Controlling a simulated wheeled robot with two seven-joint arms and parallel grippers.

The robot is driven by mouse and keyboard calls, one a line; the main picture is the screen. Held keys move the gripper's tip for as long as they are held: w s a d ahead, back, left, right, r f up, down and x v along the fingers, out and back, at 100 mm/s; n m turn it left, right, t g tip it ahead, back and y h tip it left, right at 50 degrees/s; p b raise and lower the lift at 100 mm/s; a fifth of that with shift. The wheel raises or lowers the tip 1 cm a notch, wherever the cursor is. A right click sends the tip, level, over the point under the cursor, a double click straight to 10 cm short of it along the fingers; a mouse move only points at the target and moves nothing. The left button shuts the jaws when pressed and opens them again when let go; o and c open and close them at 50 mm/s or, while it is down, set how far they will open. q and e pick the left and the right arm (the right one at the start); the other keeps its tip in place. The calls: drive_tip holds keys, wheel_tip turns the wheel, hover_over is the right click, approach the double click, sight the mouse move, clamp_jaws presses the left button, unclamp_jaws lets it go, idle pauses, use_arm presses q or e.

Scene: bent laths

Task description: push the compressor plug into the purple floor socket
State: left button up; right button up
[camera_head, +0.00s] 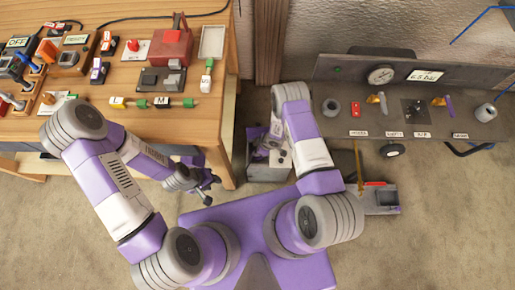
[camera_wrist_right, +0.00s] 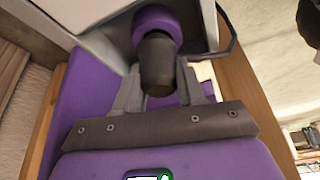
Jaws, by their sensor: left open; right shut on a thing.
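In the right wrist view my right gripper (camera_wrist_right: 159,70) is shut on the compressor plug (camera_wrist_right: 158,62), a dark grey tapered body between the two grey fingers. The plug's far end meets a purple ring (camera_wrist_right: 156,24) set by a pale casing. I cannot tell how deep the plug sits in it. In the head view my right arm reaches down to a grey floor box (camera_head: 268,173) beside the table leg; the wrist hides most of the contact. My left gripper (camera_head: 208,190) is open and empty below the table's right front corner.
A wooden table (camera_head: 190,112) holds switches, blocks and a red device (camera_head: 172,45). A grey panel bench (camera_head: 425,125) with a gauge stands at the right. A small tray with a red part (camera_head: 381,197) lies on the floor. The carpet at lower right is clear.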

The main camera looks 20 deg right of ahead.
drive_tip(key=shift+f, duration=0.65)
idle(1.0)
drive_tip(key=o, duration=1.7)
drive_tip(key=shift+r, duration=0.1)
drive_tip(key=shift+r+p, duration=2.7)
drive_tip(key=shift+r, duration=1.05)
drive_tip(key=shift+f, duration=0.1)
drive_tip(key=s+r+m+p, duration=0.1)
drive_tip(key=s+r+m, duration=0.4)
drive_tip(key=r, duration=0.2)
drive_tip(key=s+a+r+m+g+p, duration=0.1)
drive_tip(key=s+r+m, duration=0.3)
drive_tip(key=r, duration=0.3)
drive_tip(key=s+a+r+m+p, duration=0.1)
drive_tip(key=s+r+m+p, duration=0.1)
drive_tip(key=s+r+m, duration=0.3)
drive_tip(key=shift+s+a+r+m+g, duration=0.15)
drive_tip(key=shift+s+r, duration=0.1)
drive_tip(key=shift+r, duration=0.25)
drive_tip(key=shift+s+d+r+m+g, duration=0.1)
drive_tip(key=shift+s+r, duration=0.2)
drive_tip(key=shift+r, duration=0.25)
drive_tip(key=shift+s+a+r+m+g, duration=0.15)
drive_tip(key=shift+s+r, duration=0.1)
drive_tip(key=shift+r, duration=0.25)
